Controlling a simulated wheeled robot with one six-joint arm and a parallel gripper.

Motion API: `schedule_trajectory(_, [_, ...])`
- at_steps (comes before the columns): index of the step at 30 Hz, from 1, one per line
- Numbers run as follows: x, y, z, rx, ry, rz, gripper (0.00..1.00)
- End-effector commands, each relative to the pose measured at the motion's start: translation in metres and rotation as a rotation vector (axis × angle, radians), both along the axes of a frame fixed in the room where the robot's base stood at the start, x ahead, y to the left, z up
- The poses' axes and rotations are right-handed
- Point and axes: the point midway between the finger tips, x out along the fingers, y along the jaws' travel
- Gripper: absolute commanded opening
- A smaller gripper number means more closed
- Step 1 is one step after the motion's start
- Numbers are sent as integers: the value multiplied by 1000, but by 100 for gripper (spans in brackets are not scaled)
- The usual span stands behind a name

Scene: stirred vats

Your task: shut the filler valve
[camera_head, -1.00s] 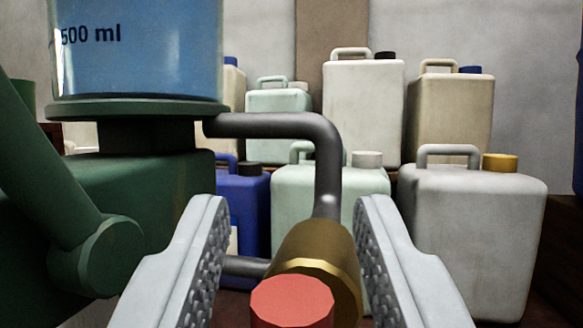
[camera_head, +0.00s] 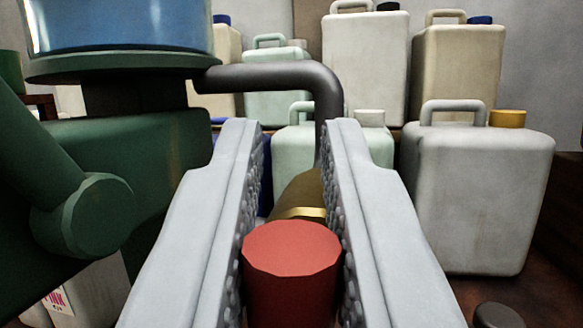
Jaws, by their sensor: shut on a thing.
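The filler valve has a brass body (camera_head: 301,197) at the lower end of a dark bent pipe (camera_head: 285,78). Its red knob (camera_head: 291,270) points toward me, between the fingers. My gripper (camera_head: 298,165) is shut on the red knob, with a grey textured finger against each side. The fingers hide the sides of the brass body and part of the pipe. The pipe comes from under the blue-filled vat (camera_head: 120,28) at the upper left. I cannot tell from the knob how far the valve is turned.
A green housing (camera_head: 170,150) with a thick green arm (camera_head: 85,215) stands close at the left. A grey canister (camera_head: 480,195) with a yellow cap stands at the right. Several more canisters line the back. A dark round object (camera_head: 498,316) is at the lower right.

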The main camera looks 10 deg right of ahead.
Motion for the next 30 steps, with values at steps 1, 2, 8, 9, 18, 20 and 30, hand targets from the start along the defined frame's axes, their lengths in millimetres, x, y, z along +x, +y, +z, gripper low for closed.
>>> schedule_trajectory(1, [0,0,0,17,-7,0,0])
schedule_trajectory(2, [0,0,0,30,-11,0,0])
schedule_trajectory(8, [-2,-4,-1,155,-56,0,0])
schedule_trajectory(9, [-2,-5,-1,186,-67,0,0])
schedule_trajectory(18, [-5,-12,-2,453,-164,1,0])
schedule_trajectory(20, [-5,-14,-3,506,-185,0,0])
schedule_trajectory(30, [-8,-21,-9,810,-293,0,0])
